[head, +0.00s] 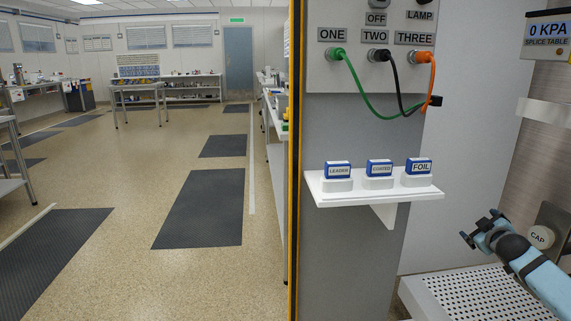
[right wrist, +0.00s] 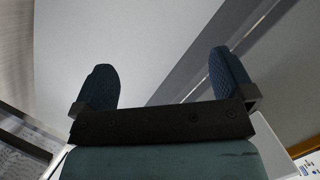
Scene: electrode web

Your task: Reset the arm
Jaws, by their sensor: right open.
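My right gripper (head: 480,228) comes in from the lower right in the head view, beside the round CAP fitting (head: 538,237) and above the white perforated table (head: 480,296). In the right wrist view its two dark finger pads (right wrist: 165,85) stand wide apart with nothing between them. Behind them is a plain grey-white panel. My left gripper is not in the head view.
A white shelf (head: 385,198) holds blocks labelled LEADER, COATED and FOIL. Above it, green, black and orange cables plug into a panel (head: 345,75). A 0 KPA splice table display (head: 548,32) hangs upper right. Open floor (head: 130,160) lies left.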

